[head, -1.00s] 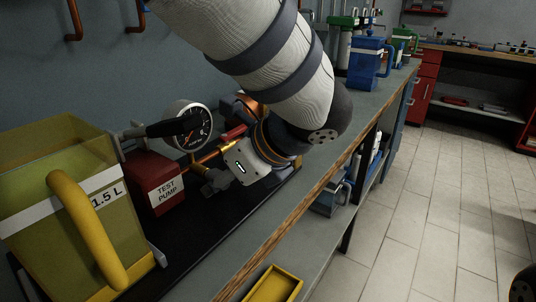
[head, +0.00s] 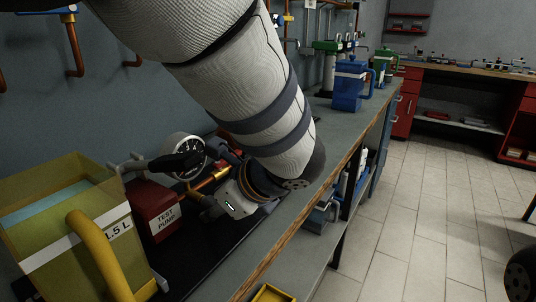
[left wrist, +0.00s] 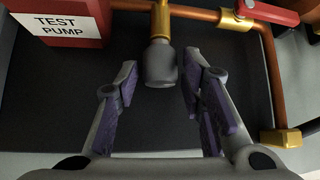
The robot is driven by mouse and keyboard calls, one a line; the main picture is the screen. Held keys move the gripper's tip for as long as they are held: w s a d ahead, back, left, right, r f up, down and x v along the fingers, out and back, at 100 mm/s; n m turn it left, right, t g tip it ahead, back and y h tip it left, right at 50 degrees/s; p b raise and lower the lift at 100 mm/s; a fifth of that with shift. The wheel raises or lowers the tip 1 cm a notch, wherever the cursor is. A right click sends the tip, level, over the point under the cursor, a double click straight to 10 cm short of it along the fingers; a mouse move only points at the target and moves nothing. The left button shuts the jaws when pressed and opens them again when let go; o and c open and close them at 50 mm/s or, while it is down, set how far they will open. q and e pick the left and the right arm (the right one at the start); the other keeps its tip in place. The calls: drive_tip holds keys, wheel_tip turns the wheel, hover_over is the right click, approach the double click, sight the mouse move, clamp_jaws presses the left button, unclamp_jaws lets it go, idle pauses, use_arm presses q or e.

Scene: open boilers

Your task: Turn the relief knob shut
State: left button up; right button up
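The relief knob, a dark grey cylinder (left wrist: 160,64), sits on the end of a brass stem beside the red test pump (left wrist: 68,20). My left gripper (left wrist: 161,76) is open, with one purple-padded finger on each side of the knob's outer end. A narrow gap shows at the left finger; the right finger is very close, and I cannot tell whether it touches. In the head view, the left gripper (head: 207,207) reaches in beside the red test pump (head: 150,200); the knob is hard to make out there. My right gripper is not in view.
A pressure gauge (head: 189,157) and a black lever stand behind the pump. A yellow 1.5 L tank (head: 120,245) is at left. Copper pipe (left wrist: 272,75) runs right of the knob. The bench's wooden edge (head: 300,222) is at front; a yellow tray lies below.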

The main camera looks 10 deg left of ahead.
use_arm(q)
drive_tip(key=shift+r, duration=0.2)
wheel_tip(320, 180, up, 10)
idle(0.3)
drive_tip(key=shift+f, duration=0.1)
